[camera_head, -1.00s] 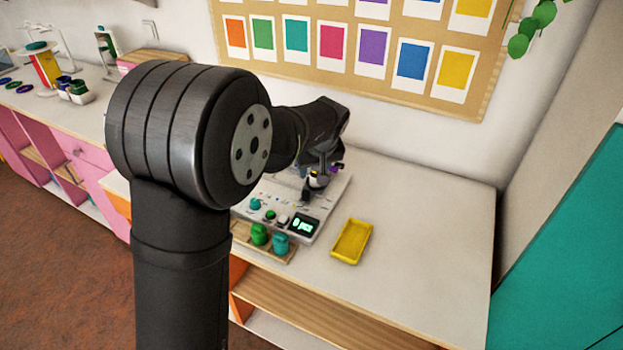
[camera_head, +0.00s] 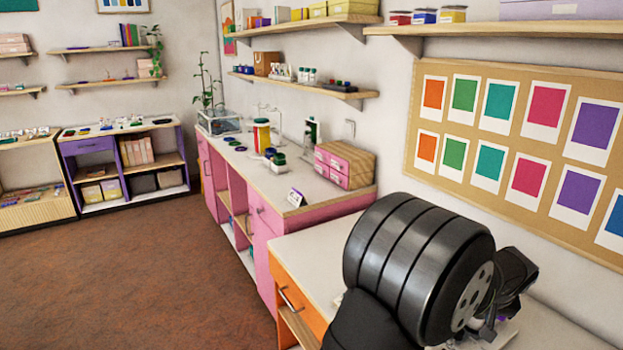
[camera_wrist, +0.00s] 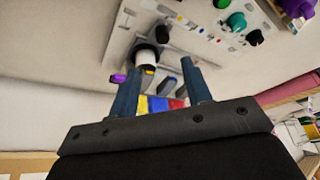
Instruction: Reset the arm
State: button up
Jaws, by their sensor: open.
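My gripper (camera_wrist: 160,70) shows in the wrist view with its two blue-grey fingers apart and nothing visibly clamped between them. Beyond the fingertips is a white panel (camera_wrist: 190,48) with coloured knobs, among them a green knob (camera_wrist: 236,21). A white cylinder with a dark ring (camera_wrist: 147,58) is seen just past the left fingertip; I cannot tell if they touch. In the head view my dark arm fills the lower right and hides most of the panel and the gripper.
A pink cabinet (camera_head: 262,228) with a drawer box (camera_head: 345,164) on top stands left of the orange-fronted worktop (camera_head: 300,290). Wall shelves (camera_head: 300,88) and a colour-card board (camera_head: 500,155) are behind. The brown floor at left is clear.

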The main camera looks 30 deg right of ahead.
jog(key=x, duration=1.2)
jog(key=shift+w+f, duration=0.15)
jog(key=shift+f, duration=0.1)
jog(key=o, duration=1.2)
jog(key=a+r+m+g+h, duration=0.1)
jog(key=a+r+m+g, duration=0.3)
jog(key=r, duration=1)
jog(key=a+r+m+t, duration=0.15)
jog(key=r+m, duration=0.35)
jog(key=r, duration=0.9)
jog(key=x, duration=0.9)
jog(key=shift+f+g, duration=0.2)
jog(key=shift+g, duration=0.15)
jog(key=shift+a, duration=0.1)
jog(key=v, duration=1)
jog(key=shift+a, duration=0.15)
